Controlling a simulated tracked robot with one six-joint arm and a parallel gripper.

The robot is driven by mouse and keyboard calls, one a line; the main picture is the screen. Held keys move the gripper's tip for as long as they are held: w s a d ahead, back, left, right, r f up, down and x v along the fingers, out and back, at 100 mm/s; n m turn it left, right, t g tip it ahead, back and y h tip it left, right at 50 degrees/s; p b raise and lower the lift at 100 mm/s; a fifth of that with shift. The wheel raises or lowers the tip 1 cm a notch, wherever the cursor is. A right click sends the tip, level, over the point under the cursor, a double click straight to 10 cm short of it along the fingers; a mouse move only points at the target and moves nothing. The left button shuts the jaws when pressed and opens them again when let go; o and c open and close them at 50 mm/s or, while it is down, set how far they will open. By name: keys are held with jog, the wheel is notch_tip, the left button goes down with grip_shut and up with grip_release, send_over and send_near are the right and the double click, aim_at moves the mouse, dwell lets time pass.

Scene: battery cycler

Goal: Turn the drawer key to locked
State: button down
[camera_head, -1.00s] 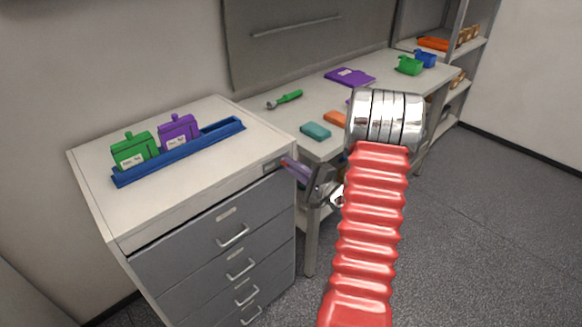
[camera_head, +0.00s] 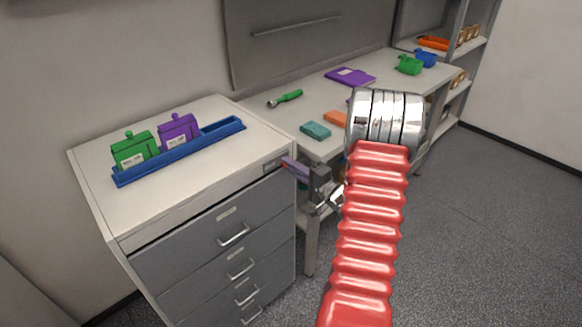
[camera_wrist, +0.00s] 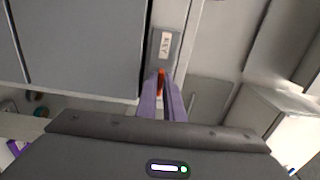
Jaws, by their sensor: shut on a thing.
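The grey-fronted drawer cabinet (camera_head: 150,212) stands at left in the head view. Its small key plate (camera_head: 271,163) is at the top right of the front and shows in the wrist view with a KEY label (camera_wrist: 166,43). My gripper (camera_head: 286,163) reaches the plate from the right. In the wrist view its purple fingers (camera_wrist: 162,86) are shut on an orange key (camera_wrist: 161,79) at the end of the plate. The fingers hide most of the key, so I cannot tell its exact angle.
On the cabinet top, a blue tray (camera_head: 222,131) holds a green box (camera_head: 134,151) and a purple box (camera_head: 179,132). A workbench (camera_head: 307,107) behind carries a green screwdriver (camera_head: 285,98) and a teal block (camera_head: 315,131). Open floor (camera_head: 480,230) lies at right.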

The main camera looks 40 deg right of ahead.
jog(key=shift+a+f, duration=0.25)
jog(key=c, duration=2.2)
grip_release()
jog(key=o, duration=0.3)
jog(key=shift+d+r, duration=0.15)
jog(key=shift+o, duration=0.2)
jog(key=shift+s, duration=0.1)
jog(key=s, duration=1.3)
jog(key=shift+s+d, duration=0.2)
jog(key=shift+s, duration=0.1)
